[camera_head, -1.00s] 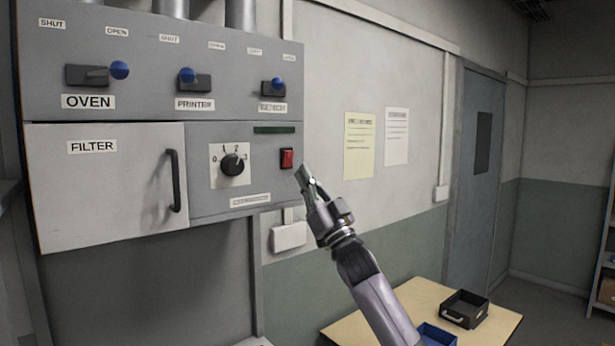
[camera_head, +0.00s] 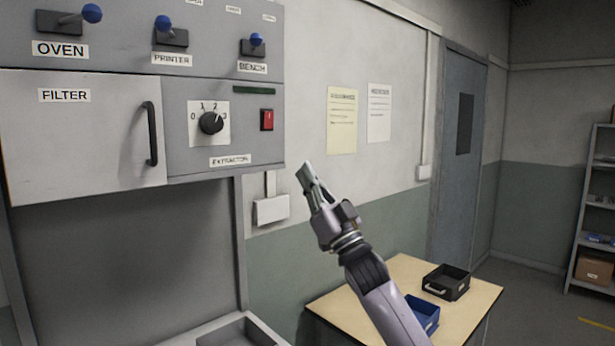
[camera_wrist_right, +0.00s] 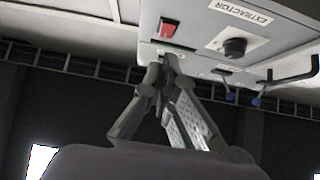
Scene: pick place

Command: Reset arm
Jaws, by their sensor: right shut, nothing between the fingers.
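My right gripper (camera_head: 307,177) is shut and empty in the head view. It points up and to the left, in front of the wall, right of and below the grey control panel (camera_head: 181,140). In the right wrist view the fingers of my right gripper (camera_wrist_right: 165,68) meet at their tips, below the panel's red switch (camera_wrist_right: 168,28). The red switch also shows in the head view (camera_head: 267,120), with the gripper tips apart from it. My left gripper is not in view.
The panel carries a black dial (camera_head: 211,123), blue-knobbed levers (camera_head: 164,23) and a closed FILTER door (camera_head: 75,125). A table (camera_head: 345,312) below holds a blue bin (camera_head: 424,312) and a black bin (camera_head: 447,282). A shelf (camera_head: 597,215) stands at the far right.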

